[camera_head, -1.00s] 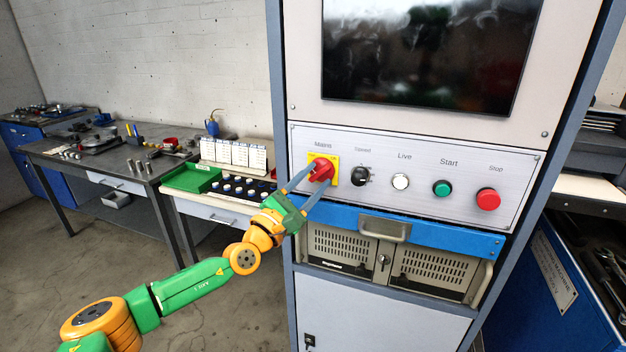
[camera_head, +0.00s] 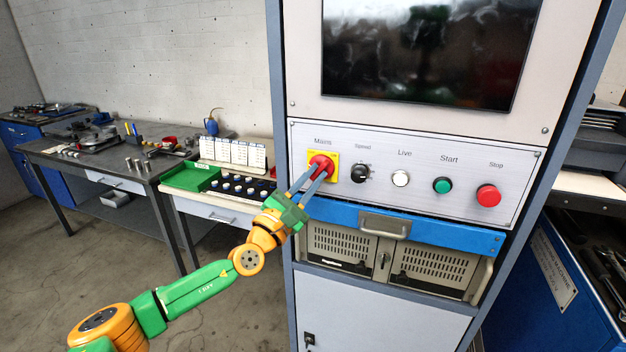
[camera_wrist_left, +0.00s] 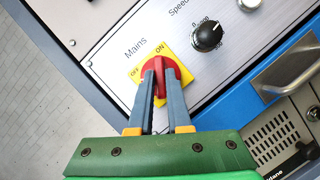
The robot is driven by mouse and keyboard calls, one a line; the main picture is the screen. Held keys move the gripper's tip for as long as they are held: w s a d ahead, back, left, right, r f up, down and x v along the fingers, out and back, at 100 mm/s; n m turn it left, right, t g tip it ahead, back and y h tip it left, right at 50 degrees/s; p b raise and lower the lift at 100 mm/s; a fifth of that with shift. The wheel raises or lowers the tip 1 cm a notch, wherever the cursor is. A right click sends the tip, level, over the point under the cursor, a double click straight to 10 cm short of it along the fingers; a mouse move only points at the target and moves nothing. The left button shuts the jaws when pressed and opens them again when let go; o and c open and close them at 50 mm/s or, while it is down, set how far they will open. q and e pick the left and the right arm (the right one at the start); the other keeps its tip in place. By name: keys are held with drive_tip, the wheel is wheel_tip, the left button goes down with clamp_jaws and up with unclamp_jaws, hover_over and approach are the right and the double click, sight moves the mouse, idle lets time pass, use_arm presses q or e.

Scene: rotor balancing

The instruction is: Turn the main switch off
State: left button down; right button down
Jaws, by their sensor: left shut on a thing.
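The main switch (camera_head: 319,161) is a red rotary knob on a yellow plate, under the word "Mains" at the left end of the control panel. It also shows in the left wrist view (camera_wrist_left: 159,68), with ON and OFF printed on the yellow plate (camera_wrist_left: 180,52). My left gripper (camera_head: 319,172) has its two grey-blue fingers shut on the red knob, one on either side of its grip. The fingers hide part of the knob, so its exact pointer direction is hard to tell. My right gripper is not in view.
To the right on the panel are a black speed knob (camera_head: 360,173), a white Live lamp (camera_head: 401,179), a green Start button (camera_head: 442,186) and a red Stop button (camera_head: 488,195). A blue drawer front with a handle (camera_head: 384,225) juts out below.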

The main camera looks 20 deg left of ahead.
use_arm(q)
drive_tip(key=n+y, duration=0.1)
drive_tip(key=n, duration=0.1)
drive_tip(key=n+t+y+b, duration=0.1)
drive_tip(key=n, duration=0.2)
drive_tip(key=shift+d+f, duration=0.15)
drive_tip(key=n+y, duration=0.2)
drive_tip(key=n, duration=0.1)
drive_tip(key=n+y, duration=0.2)
drive_tip(key=n, duration=0.2)
drive_tip(key=shift+d+t+b, duration=0.15)
drive_tip(key=shift+t+b, duration=0.15)
drive_tip(key=n+y, duration=0.1)
drive_tip(key=n, duration=0.1)
drive_tip(key=n+y, duration=0.1)
drive_tip(key=n, duration=0.2)
drive_tip(key=shift+d+y, duration=0.1)
drive_tip(key=shift+y, duration=0.3)
drive_tip(key=shift+r+n+g+y, duration=0.1)
drive_tip(key=shift+n+g+y, duration=0.45)
drive_tip(key=shift+n, duration=1)
drive_tip(key=shift+r+n+g+y, duration=0.1)
drive_tip(key=shift+n+g+y, duration=0.4)
drive_tip(key=shift+n, duration=1.05)
drive_tip(key=shift+y, duration=0.25)
drive_tip(key=c, duration=0.9)
unclamp_jaws()
drive_tip(key=shift+o, duration=0.2)
